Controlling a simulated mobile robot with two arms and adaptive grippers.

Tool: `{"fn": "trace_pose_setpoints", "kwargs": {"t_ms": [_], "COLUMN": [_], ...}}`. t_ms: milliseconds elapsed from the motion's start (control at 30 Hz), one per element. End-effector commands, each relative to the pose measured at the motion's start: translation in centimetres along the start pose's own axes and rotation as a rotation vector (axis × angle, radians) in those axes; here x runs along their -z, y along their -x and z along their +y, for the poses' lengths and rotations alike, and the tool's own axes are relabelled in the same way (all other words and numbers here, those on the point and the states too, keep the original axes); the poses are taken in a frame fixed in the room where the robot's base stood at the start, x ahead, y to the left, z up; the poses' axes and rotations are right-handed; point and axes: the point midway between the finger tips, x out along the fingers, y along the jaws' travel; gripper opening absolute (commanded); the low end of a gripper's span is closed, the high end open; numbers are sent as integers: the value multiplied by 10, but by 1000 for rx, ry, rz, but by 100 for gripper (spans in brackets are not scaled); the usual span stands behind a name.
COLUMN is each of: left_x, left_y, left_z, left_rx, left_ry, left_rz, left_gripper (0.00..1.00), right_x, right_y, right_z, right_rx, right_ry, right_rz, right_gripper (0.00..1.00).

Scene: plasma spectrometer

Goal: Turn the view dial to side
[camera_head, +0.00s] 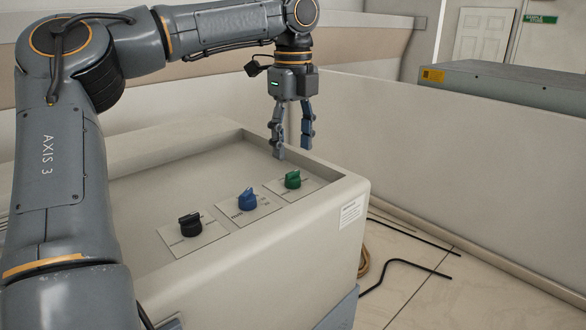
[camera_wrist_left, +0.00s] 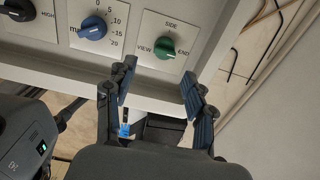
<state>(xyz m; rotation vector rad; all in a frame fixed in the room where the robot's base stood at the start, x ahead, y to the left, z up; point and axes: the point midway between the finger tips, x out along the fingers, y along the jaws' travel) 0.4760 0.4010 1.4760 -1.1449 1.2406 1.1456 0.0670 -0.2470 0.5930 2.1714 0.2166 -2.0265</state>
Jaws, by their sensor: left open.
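The view dial is a green knob (camera_head: 292,180) on a white plate, the rightmost of the row on the instrument's sunken top. In the left wrist view the green knob (camera_wrist_left: 165,48) has SIDE printed above it, VIEW to its left and another short word to its right. I cannot tell for sure where its pointer stands. My left gripper (camera_head: 292,151) points down above and just behind the green knob, apart from it. Its fingers (camera_wrist_left: 158,74) are open and empty, below the knob in the wrist view. My right gripper is not in view.
A blue knob (camera_head: 247,199) and a black knob (camera_head: 190,224) sit to the left of the green one. A raised rim (camera_head: 345,186) borders the sunken top. A low wall (camera_head: 450,160) stands to the right, with black cables (camera_head: 405,263) on the floor.

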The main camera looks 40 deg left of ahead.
Motion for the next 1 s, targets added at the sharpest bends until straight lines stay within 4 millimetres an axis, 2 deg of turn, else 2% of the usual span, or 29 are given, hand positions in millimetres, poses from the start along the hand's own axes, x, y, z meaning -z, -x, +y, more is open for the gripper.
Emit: {"fn": "trace_pose_setpoints", "kwargs": {"t_ms": [167, 333, 500, 733, 767, 1000], "left_x": [0, 0, 0, 0, 0, 0], "left_y": [-35, -56, -65, -66, -66, -66], "left_z": [1, 1, 0, 0, 0, 0], "left_rx": [-3, -3, 0, 0, 0, 0], "left_ry": [0, 0, 1, 1, 1, 1], "left_rz": [2, 1, 1, 1, 1, 1], "left_gripper": [54, 54, 54, 54, 52, 3], "right_x": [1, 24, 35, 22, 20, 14], "right_y": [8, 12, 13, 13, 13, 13], "right_z": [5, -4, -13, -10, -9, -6], "right_rx": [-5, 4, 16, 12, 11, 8], "right_ry": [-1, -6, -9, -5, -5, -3], "right_rz": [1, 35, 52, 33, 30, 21], "right_gripper": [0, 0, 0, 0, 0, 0]}}
